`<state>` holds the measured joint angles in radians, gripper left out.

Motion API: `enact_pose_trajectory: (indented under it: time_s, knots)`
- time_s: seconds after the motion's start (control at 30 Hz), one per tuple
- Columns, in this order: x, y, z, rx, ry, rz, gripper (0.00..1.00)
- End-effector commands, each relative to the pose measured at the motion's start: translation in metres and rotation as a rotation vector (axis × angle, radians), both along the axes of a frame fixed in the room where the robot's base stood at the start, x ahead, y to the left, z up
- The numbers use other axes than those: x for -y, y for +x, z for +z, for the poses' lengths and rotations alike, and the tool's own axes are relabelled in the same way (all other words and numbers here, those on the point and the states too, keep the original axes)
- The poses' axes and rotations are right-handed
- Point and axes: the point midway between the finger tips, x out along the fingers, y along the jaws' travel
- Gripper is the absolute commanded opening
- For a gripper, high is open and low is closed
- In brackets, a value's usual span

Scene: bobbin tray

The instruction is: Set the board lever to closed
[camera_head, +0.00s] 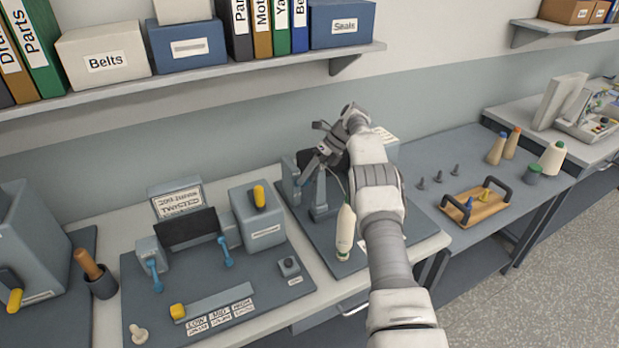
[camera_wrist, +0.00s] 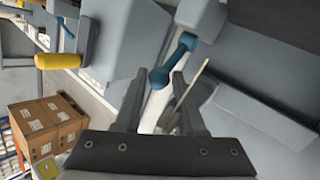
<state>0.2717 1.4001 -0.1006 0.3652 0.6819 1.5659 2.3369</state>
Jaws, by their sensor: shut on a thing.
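A blue dumbbell-shaped lever (camera_wrist: 178,50) shows in the wrist view, on grey equipment. My gripper (camera_wrist: 164,76) has its two fingertips on either side of the lever's near end and is shut on it. In the head view my gripper (camera_head: 308,170) is over the grey board (camera_head: 336,262) right of centre; the lever is too hidden there to make out. Two other blue levers, one at left (camera_head: 155,275) and one nearer the middle (camera_head: 225,252), hang down on the left board (camera_head: 160,318). I cannot read the held lever's position from any marking.
A pale cone (camera_head: 345,232) stands on the board below my arm. A box with a yellow handle (camera_head: 259,197) stands left of my gripper. A shelf (camera_head: 200,77) with boxes and binders runs above. A wooden tray (camera_head: 474,210) sits on the right table.

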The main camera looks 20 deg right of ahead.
Motion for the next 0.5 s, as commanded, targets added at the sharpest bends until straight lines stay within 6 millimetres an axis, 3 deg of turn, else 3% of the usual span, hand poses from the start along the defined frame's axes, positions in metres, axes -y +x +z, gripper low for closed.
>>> enact_pose_trajectory:
  time_s: [0.23, 0.27, 0.4, 0.5]
  knots:
    - [-0.0027, 0.0033, 0.0049, 0.014, 0.005, 0.000, 0.00]
    - [-0.0027, 0.0033, 0.0050, 0.015, 0.005, 0.000, 0.44]
    - [-0.0020, 0.0025, 0.0038, 0.010, 0.003, 0.000, 0.69]
    - [-0.0014, 0.0019, 0.0028, 0.008, 0.002, 0.000, 0.69]
